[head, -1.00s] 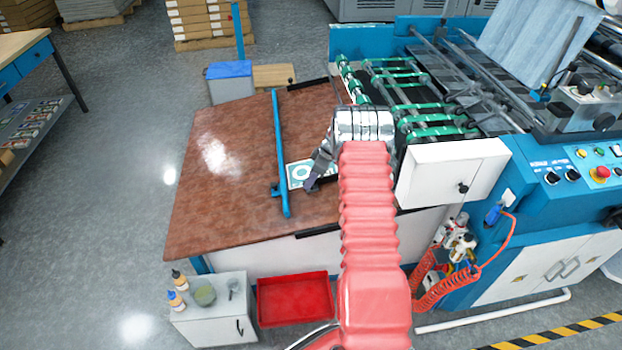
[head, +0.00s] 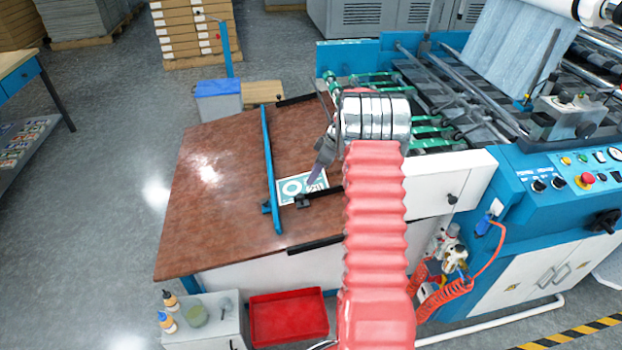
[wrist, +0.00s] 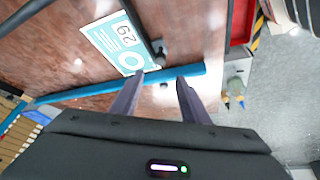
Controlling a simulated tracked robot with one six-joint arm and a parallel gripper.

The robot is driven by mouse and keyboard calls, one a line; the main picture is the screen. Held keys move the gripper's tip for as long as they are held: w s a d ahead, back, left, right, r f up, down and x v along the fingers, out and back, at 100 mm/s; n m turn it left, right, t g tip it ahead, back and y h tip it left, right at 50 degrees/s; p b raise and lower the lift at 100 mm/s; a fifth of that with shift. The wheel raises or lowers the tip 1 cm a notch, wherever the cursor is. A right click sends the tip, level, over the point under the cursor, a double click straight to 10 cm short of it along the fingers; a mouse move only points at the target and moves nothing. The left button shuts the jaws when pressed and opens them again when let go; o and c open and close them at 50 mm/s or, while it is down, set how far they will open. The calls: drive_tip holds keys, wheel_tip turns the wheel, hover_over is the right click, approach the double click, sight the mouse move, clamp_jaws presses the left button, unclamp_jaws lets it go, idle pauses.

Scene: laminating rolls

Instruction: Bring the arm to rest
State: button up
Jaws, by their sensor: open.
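My arm, in a pink ribbed sleeve, reaches up the middle of the head view to a silver wrist. My gripper (head: 318,178) is partly hidden by the wrist, with a finger showing over the brown table. In the wrist view, my gripper (wrist: 156,82) shows two dark fingers apart with nothing between them. A white and teal printed card (head: 302,187) lies on the brown table (head: 215,225) just by the fingers in the head view. The card (wrist: 118,42) also shows beyond the fingers in the wrist view.
A blue bar (head: 270,170) crosses the table left of the card. The blue machine with green rollers (head: 432,130) stands right of the arm. A red tray (head: 290,316) and a grey cabinet with bottles (head: 205,325) stand in front. Open floor lies at left.

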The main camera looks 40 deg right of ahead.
drive_tip(key=shift+r, duration=0.15)
drive_tip(key=shift+m, duration=0.3)
idle(0.3)
drive_tip(key=s+a+m+g, duration=0.2)
drive_tip(key=s+a+m, duration=0.3)
drive_tip(key=s+m, duration=0.25)
drive_tip(key=s+a+r+t+h, duration=0.1)
drive_tip(key=s+a+r, duration=1.1)
drive_tip(key=a, duration=0.3)
drive_tip(key=s+a+r+t+h, duration=0.1)
drive_tip(key=s+a+r+t, duration=0.1)
drive_tip(key=s+a+r, duration=1.1)
drive_tip(key=s+a, duration=0.1)
drive_tip(key=a, duration=0.2)
drive_tip(key=shift+a+r+t, duration=0.2)
drive_tip(key=shift+a+t, duration=0.1)
